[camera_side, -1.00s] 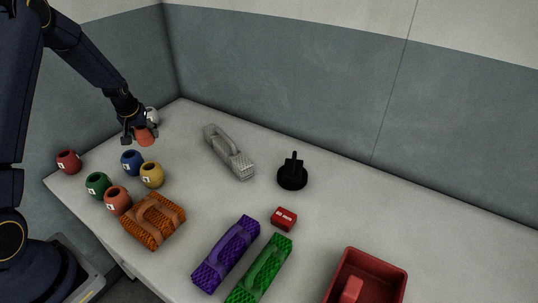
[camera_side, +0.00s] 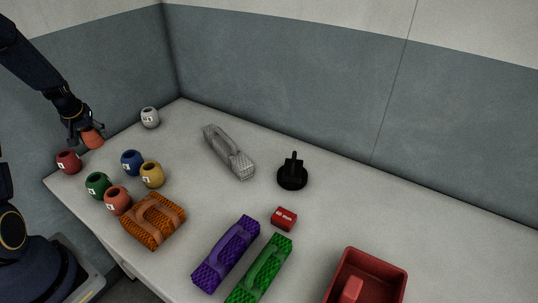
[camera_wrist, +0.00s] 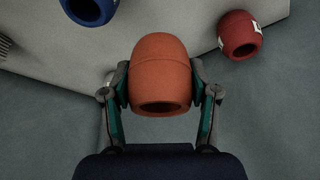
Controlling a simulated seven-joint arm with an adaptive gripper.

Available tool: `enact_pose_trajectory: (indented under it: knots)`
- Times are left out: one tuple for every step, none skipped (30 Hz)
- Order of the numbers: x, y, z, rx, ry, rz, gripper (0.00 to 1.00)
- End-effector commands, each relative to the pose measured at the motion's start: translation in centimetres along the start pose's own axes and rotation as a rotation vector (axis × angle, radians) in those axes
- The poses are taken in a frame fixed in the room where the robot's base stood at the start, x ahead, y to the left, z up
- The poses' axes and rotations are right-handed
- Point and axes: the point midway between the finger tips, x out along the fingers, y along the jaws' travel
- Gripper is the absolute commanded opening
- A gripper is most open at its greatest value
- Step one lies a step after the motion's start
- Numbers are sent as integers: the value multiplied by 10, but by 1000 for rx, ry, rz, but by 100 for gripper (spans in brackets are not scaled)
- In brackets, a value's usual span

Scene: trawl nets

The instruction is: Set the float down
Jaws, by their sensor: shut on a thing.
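My gripper (camera_wrist: 160,92) is shut on an orange float (camera_wrist: 160,65), one finger on each side, with the float's dark hole facing the wrist camera. In the side view my gripper (camera_side: 84,138) holds the orange float (camera_side: 92,138) near the table's far left edge. Whether the float touches the table (camera_side: 330,222) is unclear. Other floats stand nearby: a dark red float (camera_side: 68,162) just below left, a blue float (camera_side: 132,162), a yellow float (camera_side: 152,175), a green float (camera_side: 97,185), a salmon float (camera_side: 117,200) and a white float (camera_side: 150,117).
Net bundles in orange (camera_side: 140,222), grey (camera_side: 222,150), purple (camera_side: 222,258) and green (camera_side: 258,275) lie on the table. A black stand (camera_side: 292,178), a small red block (camera_side: 284,218) and a red bin (camera_side: 392,290) are to the right. The table between the white and blue floats is clear.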

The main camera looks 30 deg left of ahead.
Motion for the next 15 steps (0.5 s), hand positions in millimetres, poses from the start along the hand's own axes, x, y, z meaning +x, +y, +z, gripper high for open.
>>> enact_pose_trajectory:
  knots:
    - [5, -2, -4, -5, -1, -2, 26]
    - [9, -2, -7, -7, -1, -2, 26]
    - [16, -1, -13, -7, 0, -3, 26]
    - [22, 0, -19, -7, 1, -3, 26]
    - [28, 2, -24, -6, -1, -2, 26]
    - [37, 4, -32, -5, 0, -2, 26]
    - [44, 5, -38, -6, 0, -3, 26]
    - [50, 6, -44, -6, 0, -2, 26]
    - [59, 8, -52, -7, 0, -3, 26]
    - [64, 9, -58, -7, 0, -3, 26]
    - [70, 10, -63, -7, -1, -3, 26]
    - [81, 11, -67, -6, -3, -3, 26]
    - [90, 12, -69, -6, -3, -3, 26]
    - [98, 13, -71, -6, -3, -3, 26]
    - [107, 14, -74, -6, -4, -3, 26]
